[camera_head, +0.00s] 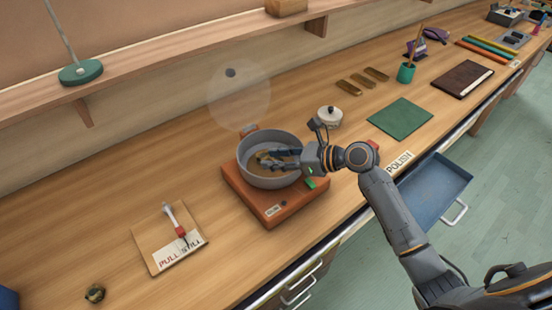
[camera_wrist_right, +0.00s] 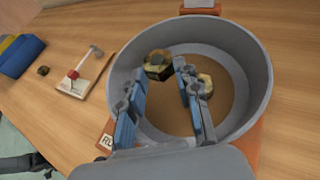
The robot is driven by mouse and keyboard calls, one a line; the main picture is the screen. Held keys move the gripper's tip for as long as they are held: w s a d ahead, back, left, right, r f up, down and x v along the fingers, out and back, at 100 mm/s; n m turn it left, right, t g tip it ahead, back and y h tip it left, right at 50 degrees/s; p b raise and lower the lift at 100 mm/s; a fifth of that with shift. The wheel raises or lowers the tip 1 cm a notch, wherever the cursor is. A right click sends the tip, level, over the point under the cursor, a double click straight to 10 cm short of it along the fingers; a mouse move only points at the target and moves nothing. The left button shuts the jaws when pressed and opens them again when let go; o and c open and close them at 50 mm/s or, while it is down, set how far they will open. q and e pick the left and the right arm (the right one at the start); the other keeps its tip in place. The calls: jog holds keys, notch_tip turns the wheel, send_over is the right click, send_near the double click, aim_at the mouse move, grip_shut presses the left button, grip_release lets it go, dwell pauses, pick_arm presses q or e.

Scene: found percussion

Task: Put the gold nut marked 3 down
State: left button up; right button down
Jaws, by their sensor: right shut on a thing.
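A gold nut (camera_wrist_right: 158,65) is between the fingertips of my right gripper (camera_wrist_right: 160,72), which is shut on it. The gripper (camera_head: 275,158) reaches inside the grey pot (camera_head: 247,172), below its rim. A second gold nut (camera_wrist_right: 206,84) lies in the pot beside the right-hand finger. The pot (camera_wrist_right: 256,75) has a brown bottom and stands on an orange-red base (camera_head: 270,207). I cannot read a number on either nut, nor tell whether the held one touches the bottom. My left gripper is not in view.
A dark gold nut (camera_head: 95,293) lies at the front left. A board with a lever (camera_head: 158,240) is left of the pot. A white lidded pot (camera_head: 329,117) and green mat (camera_head: 400,118) are to the right. A blue drawer (camera_head: 437,185) stands open.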

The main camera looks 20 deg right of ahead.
jog(key=shift+f, duration=0.25)
jog(key=shift+f, duration=0.15)
